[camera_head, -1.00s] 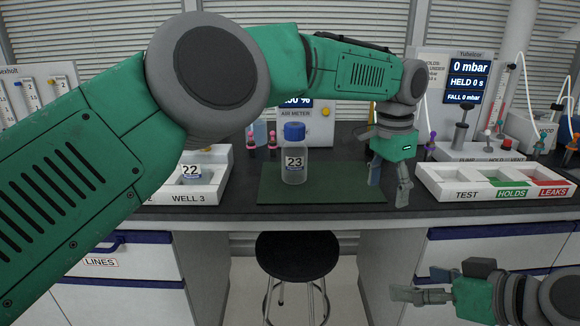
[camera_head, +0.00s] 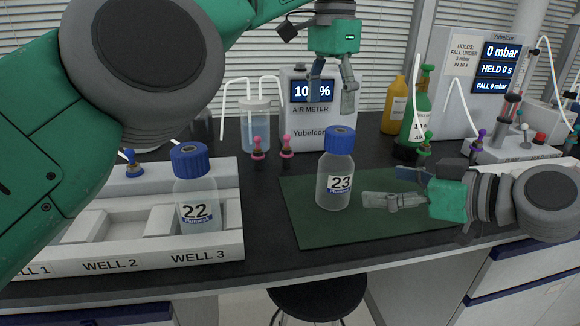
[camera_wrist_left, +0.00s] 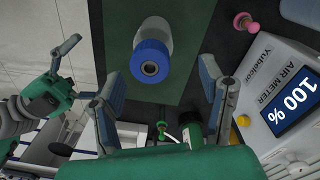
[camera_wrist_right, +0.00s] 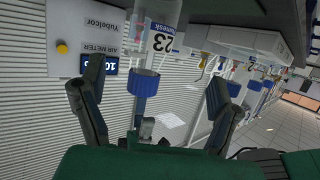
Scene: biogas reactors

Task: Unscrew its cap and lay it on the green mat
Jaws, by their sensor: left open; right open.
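Bottle 23 (camera_head: 336,188) stands upright on the green mat (camera_head: 300,228), its blue cap (camera_head: 340,139) on its neck. My left gripper (camera_head: 331,92) is open and points down above the cap, apart from it. In the left wrist view the cap (camera_wrist_left: 151,62) shows from above, beyond the open fingers. My right gripper (camera_head: 382,187) is open and level, just right of the bottle's body, fingers towards it. In the right wrist view bottle 23 (camera_wrist_right: 155,40) appears beyond and between the open fingers, with no visible contact.
Bottle 22 (camera_head: 196,205) with a blue cap stands in WELL 3 of the white tray (camera_head: 230,245) at left. The air meter (camera_head: 320,125) is behind the mat. Green and yellow bottles (camera_head: 395,105) stand at back right. The mat's front part is clear.

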